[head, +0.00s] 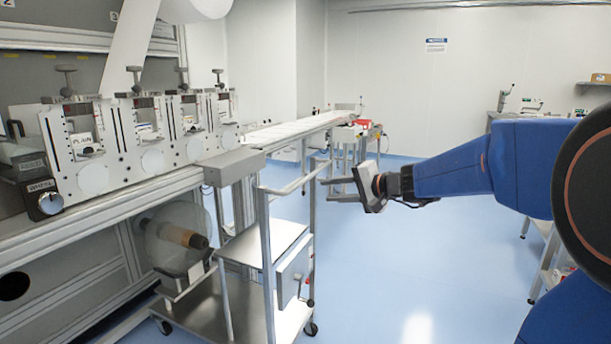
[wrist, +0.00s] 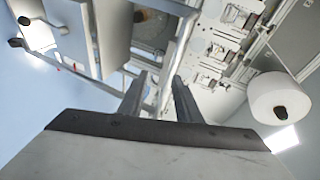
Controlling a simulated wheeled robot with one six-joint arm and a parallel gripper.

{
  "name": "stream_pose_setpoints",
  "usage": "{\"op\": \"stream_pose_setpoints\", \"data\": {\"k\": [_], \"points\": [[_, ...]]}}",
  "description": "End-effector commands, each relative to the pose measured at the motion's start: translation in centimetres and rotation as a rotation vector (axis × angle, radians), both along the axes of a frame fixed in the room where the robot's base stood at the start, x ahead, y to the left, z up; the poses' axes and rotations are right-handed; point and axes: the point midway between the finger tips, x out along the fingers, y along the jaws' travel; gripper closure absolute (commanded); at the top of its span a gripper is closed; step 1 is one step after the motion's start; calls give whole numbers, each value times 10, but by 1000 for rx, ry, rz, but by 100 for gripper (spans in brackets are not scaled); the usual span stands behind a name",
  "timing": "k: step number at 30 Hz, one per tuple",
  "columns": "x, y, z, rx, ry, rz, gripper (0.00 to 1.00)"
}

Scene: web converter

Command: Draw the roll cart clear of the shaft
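The roll cart (head: 263,252) is a steel trolley beside the machine, with an upper shelf, a lower deck and a push handle (head: 293,186) on tall posts. Whether the cart still encloses the shaft cannot be told. My gripper (head: 323,190) is just right of the handle, its fingers pointing left towards it. Contact with the handle is not clear.
The machine (head: 95,205) with several print stations fills the left. A long pale conveyor table (head: 290,130) runs behind the cart. Blue floor (head: 400,270) is open right of the cart. A bench stands at the far right. A white roll (wrist: 277,98) shows in the wrist view.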

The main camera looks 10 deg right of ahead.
Motion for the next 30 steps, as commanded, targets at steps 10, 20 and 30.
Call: {"op": "stream_pose_setpoints", "data": {"k": [10, 20, 30], "points": [[59, -51, 16, 137, -62, -134, 69], [96, -30, 8, 137, -61, -132, 69], [148, -2, -3, 136, -60, -131, 69]]}}
